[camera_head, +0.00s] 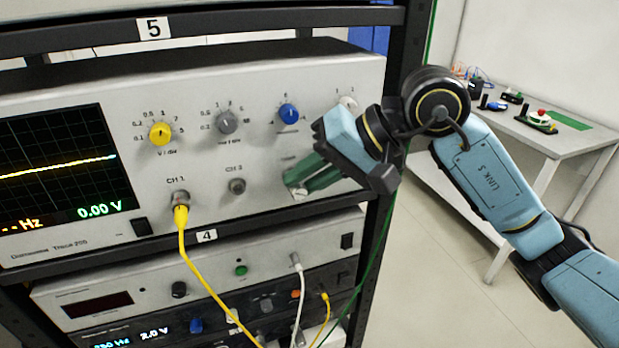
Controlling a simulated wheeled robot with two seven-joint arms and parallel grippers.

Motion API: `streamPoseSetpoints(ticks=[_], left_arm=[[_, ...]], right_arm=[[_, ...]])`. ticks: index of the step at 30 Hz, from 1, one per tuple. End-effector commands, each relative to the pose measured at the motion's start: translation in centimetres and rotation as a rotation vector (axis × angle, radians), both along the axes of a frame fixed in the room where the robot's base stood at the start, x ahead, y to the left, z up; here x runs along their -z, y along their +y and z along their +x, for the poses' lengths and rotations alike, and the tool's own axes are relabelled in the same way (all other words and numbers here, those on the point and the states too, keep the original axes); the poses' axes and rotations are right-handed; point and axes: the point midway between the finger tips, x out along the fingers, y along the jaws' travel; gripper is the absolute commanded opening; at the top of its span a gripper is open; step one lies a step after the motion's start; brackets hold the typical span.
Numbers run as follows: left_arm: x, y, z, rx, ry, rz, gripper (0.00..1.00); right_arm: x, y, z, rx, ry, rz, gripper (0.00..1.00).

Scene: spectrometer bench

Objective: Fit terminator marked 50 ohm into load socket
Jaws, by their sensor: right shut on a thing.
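My right gripper (300,186) comes in from the right, with green fingers close to the lower right of the oscilloscope (100,203) front panel. It is shut on a small light metal piece (299,194), apparently the terminator, mostly hidden by the fingers. No 50 ohm marking is readable. I cannot tell whether the piece touches the panel. No socket labelled load can be made out; the gripper covers that part of the panel. My left gripper is not in view.
A yellow cable (182,240) is plugged into CH 1; the CH 2 socket (237,186) is empty. Several knobs sit above. The rack post (412,50) and a green cable (372,270) are near my right arm. A side table (548,138) with small items stands at right.

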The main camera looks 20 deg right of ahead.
Motion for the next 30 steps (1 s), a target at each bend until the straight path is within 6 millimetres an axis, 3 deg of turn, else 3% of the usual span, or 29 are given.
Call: streamPoseSetpoints(ticks=[28, 29, 30], left_arm=[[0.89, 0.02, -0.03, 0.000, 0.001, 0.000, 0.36], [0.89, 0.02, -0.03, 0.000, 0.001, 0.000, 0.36], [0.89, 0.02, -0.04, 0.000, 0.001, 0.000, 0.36]], right_arm=[[-0.12, -0.03, 0.20, 0.003, -0.004, 0.002, 0.00], [-0.12, -0.03, 0.20, 0.003, -0.004, 0.002, 0.21], [-0.12, -0.04, 0.20, 0.003, -0.004, 0.002, 0.26]])
